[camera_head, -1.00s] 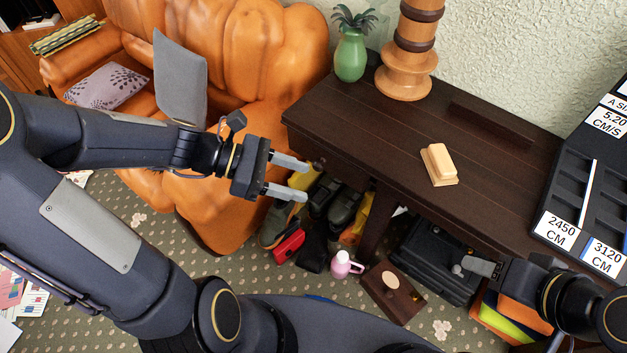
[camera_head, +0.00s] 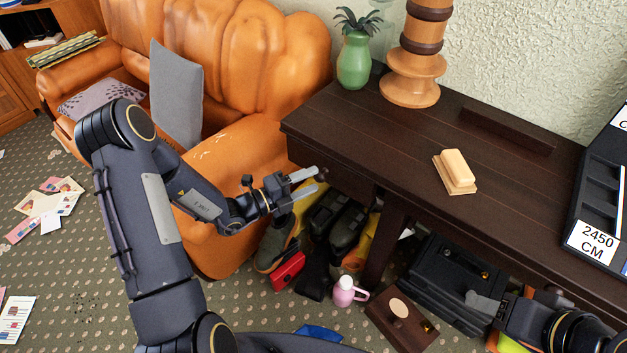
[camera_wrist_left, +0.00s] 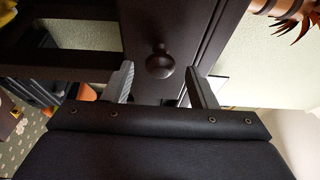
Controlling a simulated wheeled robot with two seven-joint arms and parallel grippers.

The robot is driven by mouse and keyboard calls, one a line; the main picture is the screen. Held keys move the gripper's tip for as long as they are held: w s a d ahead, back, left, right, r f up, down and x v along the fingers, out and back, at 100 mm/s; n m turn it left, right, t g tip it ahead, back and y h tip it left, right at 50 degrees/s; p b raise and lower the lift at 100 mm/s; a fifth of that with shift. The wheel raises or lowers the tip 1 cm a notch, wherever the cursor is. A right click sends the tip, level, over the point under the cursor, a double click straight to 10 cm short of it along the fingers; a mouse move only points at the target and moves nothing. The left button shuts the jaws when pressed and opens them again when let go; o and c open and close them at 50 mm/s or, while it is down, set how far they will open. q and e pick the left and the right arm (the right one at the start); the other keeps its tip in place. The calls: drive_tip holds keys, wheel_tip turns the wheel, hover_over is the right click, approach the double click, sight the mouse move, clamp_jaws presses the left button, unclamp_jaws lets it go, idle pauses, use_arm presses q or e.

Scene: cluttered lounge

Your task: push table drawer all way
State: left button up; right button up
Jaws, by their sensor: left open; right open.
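The dark wooden table (camera_head: 375,130) stands against the wall. Its drawer front (camera_head: 346,184) is on the near side at the left end, under the table top, and is partly hidden in the head view. A round dark knob (camera_wrist_left: 160,64) shows in the left wrist view. My left gripper (camera_head: 318,180) is open at the drawer, with its fingertips either side of the knob in the wrist view; contact cannot be told. How far the drawer sticks out cannot be told. My right gripper (camera_head: 484,303) is low at the right, below the table's front edge.
A green vase (camera_head: 354,60), a wooden lamp base (camera_head: 412,80) and a cream block (camera_head: 456,171) stand on the table. An orange sofa (camera_head: 230,70) is close at the left. Boots, a pink jug (camera_head: 345,291) and a black case (camera_head: 440,280) crowd the floor beneath.

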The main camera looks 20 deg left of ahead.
sight(314, 177)
use_arm(q)
drive_tip(key=shift+x, duration=0.95)
drive_tip(key=c, duration=0.9)
drive_tip(key=shift+w+d+r+p, duration=0.1)
drive_tip(key=shift+w+d+p, duration=0.1)
drive_tip(key=shift+w, duration=0.15)
drive_tip(key=shift+w+d+r+p, duration=0.1)
drive_tip(key=shift+w+p, duration=0.1)
drive_tip(key=shift+w, duration=0.15)
drive_tip(key=shift+c, duration=0.2)
drive_tip(key=shift+w+f, duration=0.15)
drive_tip(key=shift+w, duration=0.1)
drive_tip(key=o, duration=0.9)
drive_tip(key=shift+o, duration=0.2)
drive_tip(key=shift+s, duration=0.15)
